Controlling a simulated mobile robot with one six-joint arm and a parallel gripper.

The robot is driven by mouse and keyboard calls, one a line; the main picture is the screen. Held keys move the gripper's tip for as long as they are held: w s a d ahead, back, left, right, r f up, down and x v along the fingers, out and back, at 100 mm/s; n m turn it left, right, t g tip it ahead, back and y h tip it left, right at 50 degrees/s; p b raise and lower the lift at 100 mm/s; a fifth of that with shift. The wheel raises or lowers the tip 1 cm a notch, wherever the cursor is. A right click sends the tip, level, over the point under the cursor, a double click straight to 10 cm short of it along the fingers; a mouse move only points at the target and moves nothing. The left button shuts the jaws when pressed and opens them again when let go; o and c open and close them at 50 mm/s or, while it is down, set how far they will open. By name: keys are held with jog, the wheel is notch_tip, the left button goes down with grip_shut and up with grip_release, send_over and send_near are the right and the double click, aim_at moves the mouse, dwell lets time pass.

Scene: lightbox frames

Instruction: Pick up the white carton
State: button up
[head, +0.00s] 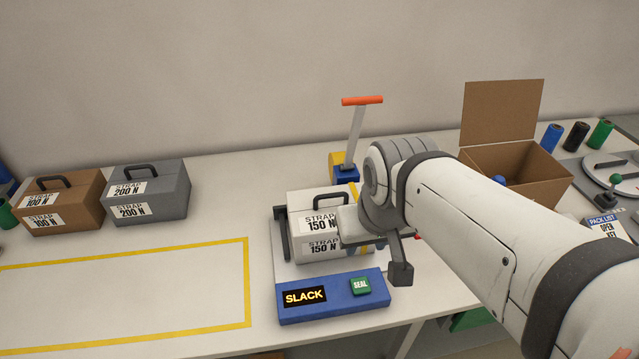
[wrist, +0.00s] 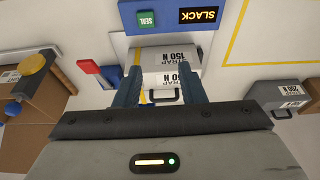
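The white carton (head: 315,222) has a dark handle on top and "STRAP 150 N" labels. It sits upright on the strapping machine, whose blue front panel (head: 333,297) reads "SLACK" and has a green "SEAL" button (head: 360,286). A yellow strip shows at the carton's right side, partly behind my arm. My gripper (wrist: 159,78) is open in the wrist view, its two blue fingers apart. The carton (wrist: 150,57) and its handle (wrist: 163,98) show between and beyond the fingers; I cannot tell whether they touch. My arm hides the carton's right part in the head view.
A brown case (head: 60,205) and a grey case (head: 150,195) stand at the left, behind a yellow outlined area (head: 120,285) that is clear. An orange-handled tool (head: 355,140) stands behind the carton. An open cardboard box (head: 520,175) and several spools are at the right.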

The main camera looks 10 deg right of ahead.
aim_at(332, 197)
jog(key=shift+s+r, duration=0.1)
jog(key=shift+s, duration=0.05)
jog(key=shift+o, duration=0.5)
jog(key=o, duration=1.3)
jog(key=w+f+b, duration=0.4)
jog(key=w, duration=0.7)
jog(key=w+f+t+b, duration=0.1)
jog(key=w+f+b, duration=0.3)
jog(key=w, duration=0.8)
jog(key=shift+b, duration=0.5)
jog(key=shift+d+p+x, duration=0.2)
jog(key=shift+p+x, duration=0.35)
jog(key=shift+x, duration=3.1)
